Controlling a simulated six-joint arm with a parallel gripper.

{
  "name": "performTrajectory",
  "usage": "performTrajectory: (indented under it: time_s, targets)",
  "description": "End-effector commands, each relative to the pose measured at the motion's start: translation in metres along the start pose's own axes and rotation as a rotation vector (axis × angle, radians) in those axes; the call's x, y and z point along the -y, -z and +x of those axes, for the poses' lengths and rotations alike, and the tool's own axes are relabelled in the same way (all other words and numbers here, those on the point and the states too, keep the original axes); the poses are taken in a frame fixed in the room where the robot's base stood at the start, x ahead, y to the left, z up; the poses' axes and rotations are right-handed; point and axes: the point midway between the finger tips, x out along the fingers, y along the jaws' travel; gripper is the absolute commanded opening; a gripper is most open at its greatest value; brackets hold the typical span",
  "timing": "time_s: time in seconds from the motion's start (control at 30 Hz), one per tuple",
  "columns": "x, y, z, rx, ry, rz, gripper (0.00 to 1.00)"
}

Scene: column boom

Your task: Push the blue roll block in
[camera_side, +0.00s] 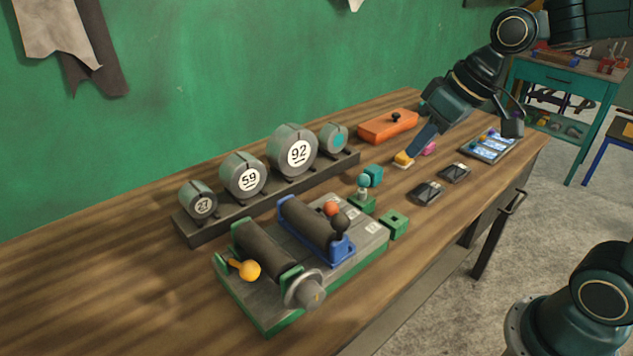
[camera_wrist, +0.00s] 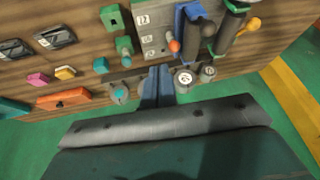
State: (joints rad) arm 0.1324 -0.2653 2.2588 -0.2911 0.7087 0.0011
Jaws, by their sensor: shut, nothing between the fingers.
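The blue roll block (camera_side: 336,249) sits on the grey, green-edged press base (camera_side: 361,247) and carries a dark roller. A black knob and an orange-red knob stand at its right end. The wrist view shows the blue block (camera_wrist: 181,24) at the top. A gap separates it from the green-ended roller (camera_side: 262,246), which has a handwheel and an orange handle. My gripper (camera_side: 411,153) is shut and empty, above the table to the right of the press. In the wrist view my fingers (camera_wrist: 157,72) point towards the table, apart from the blue block.
A rack (camera_side: 270,203) of numbered grey discs stands behind the press. Small green blocks (camera_side: 394,224), a teal block (camera_side: 373,176), a yellow block (camera_side: 403,160) and a pink block (camera_side: 429,148) lie to the right. An orange box (camera_side: 388,127) sits further back. The table's left part is clear.

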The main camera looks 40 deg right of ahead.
Motion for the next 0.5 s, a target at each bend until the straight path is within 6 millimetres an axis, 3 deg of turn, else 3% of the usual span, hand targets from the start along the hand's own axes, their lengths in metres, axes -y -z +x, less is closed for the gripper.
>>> performTrajectory:
  time_s: [0.5]
  targets:
    - [-0.023,0.073,0.089,0.010,0.192,0.025,0.00]
